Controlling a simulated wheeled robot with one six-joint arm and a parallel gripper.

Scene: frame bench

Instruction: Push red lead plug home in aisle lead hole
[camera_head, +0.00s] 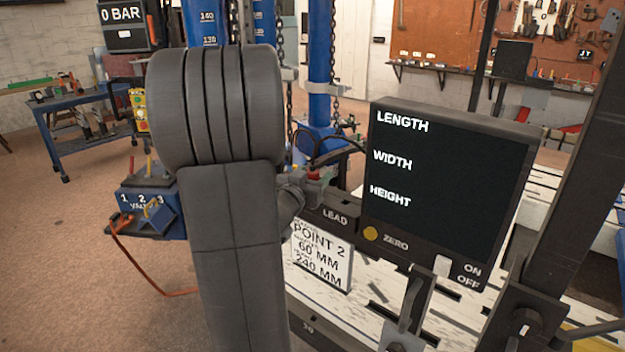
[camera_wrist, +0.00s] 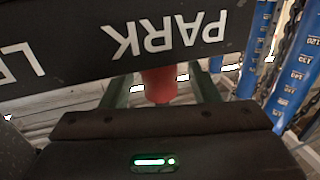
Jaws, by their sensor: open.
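The red lead plug (camera_wrist: 158,86) shows in the wrist view, upright in the picture, just under the upside-down PARK label. Its far end is hidden behind the dark labelled bar (camera_wrist: 90,50). My gripper (camera_wrist: 162,78) is open, with one greenish finger on each side of the plug and a gap visible on both sides. In the head view my gripper (camera_head: 308,180) is small and partly hidden by my arm, near a bit of red beside the bar's LEAD label (camera_head: 335,216). No lead hole can be made out in either view.
A black display panel (camera_head: 445,195) with LENGTH, WIDTH and HEIGHT stands right of my gripper. A POINT 2 card (camera_head: 320,255) hangs below the bar. A blue valve box (camera_head: 150,205) with an orange cable is left of my arm. Blue columns and chains stand behind.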

